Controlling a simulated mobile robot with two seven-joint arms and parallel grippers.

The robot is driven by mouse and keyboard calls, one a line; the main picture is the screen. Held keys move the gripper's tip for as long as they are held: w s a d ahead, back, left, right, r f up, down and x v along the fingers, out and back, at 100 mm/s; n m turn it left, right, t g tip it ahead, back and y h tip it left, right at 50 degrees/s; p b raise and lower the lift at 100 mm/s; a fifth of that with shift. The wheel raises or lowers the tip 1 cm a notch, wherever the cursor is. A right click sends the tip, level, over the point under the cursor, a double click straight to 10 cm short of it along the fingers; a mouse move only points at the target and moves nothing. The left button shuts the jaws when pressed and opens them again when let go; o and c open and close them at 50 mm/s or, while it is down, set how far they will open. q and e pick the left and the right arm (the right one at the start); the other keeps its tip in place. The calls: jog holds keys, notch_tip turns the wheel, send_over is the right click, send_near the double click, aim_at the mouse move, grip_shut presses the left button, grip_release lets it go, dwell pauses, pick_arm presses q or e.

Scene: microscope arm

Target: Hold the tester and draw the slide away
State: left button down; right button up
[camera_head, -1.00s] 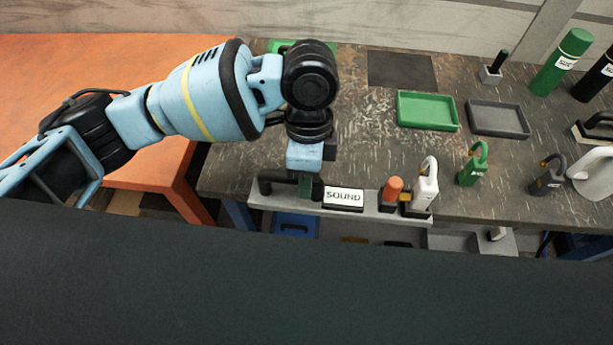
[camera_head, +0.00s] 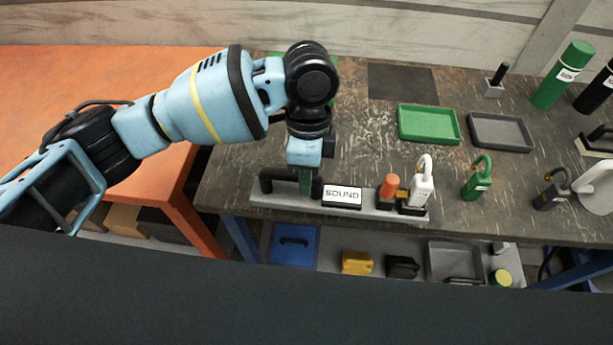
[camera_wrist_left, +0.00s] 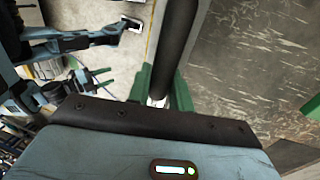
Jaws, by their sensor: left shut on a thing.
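The tester is a long grey bar (camera_head: 362,211) along the front edge of the dark bench, with a "SOUND" label (camera_head: 341,195). A black handle (camera_head: 268,180) stands at its left end. My left gripper (camera_head: 306,182) points down at this handle, its green fingers shut on it. In the left wrist view the black handle bar (camera_wrist_left: 174,45) runs between the green fingers. An orange knob (camera_head: 390,185) in a dark holder and a white padlock-shaped piece (camera_head: 422,188) stand at the bar's right end. I cannot tell which part is the slide. My right gripper is not identifiable.
Green (camera_head: 479,180) and dark grey (camera_head: 551,192) padlock-shaped pieces stand to the right. A green tray (camera_head: 429,123) and a grey tray (camera_head: 499,130) lie behind. Bottles (camera_head: 564,75) stand at the back right. An orange table (camera_head: 60,75) is at left. A lower shelf holds a blue bin (camera_head: 295,243).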

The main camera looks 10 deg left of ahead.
pick_arm(q)
jog(key=shift+w+f, duration=0.15)
jog(key=shift+w, duration=0.95)
jog(key=shift+w+a+f+b, duration=0.1)
jog(key=shift+w+f+b, duration=0.2)
jog(key=shift+w, duration=0.6)
jog(key=shift+w+a+f+b, duration=0.15)
jog(key=shift+w+b, duration=0.25)
jog(key=shift+w, duration=0.45)
jog(key=shift+w+a+f+b, duration=0.1)
jog(key=shift+w+f+b, duration=0.2)
jog(key=shift+w, duration=0.6)
jog(key=shift+w+a+f+b, duration=0.15)
jog(key=shift+w+b, duration=0.25)
jog(key=shift+w, duration=0.55)
jog(key=shift+w+a+f+b, duration=0.1)
jog(key=shift+w+b, duration=0.25)
jog(key=shift+w, duration=0.55)
pick_arm(e)
jog(key=s+f+g, duration=0.1)
jog(key=s+f, duration=0.3)
jog(key=f, duration=0.1)
jog(key=shift+a, duration=0.1)
pick_arm(q)
jog(key=shift+f, duration=0.1)
pick_arm(e)
jog(key=shift+d+f, duration=0.1)
jog(key=shift+d, duration=0.1)
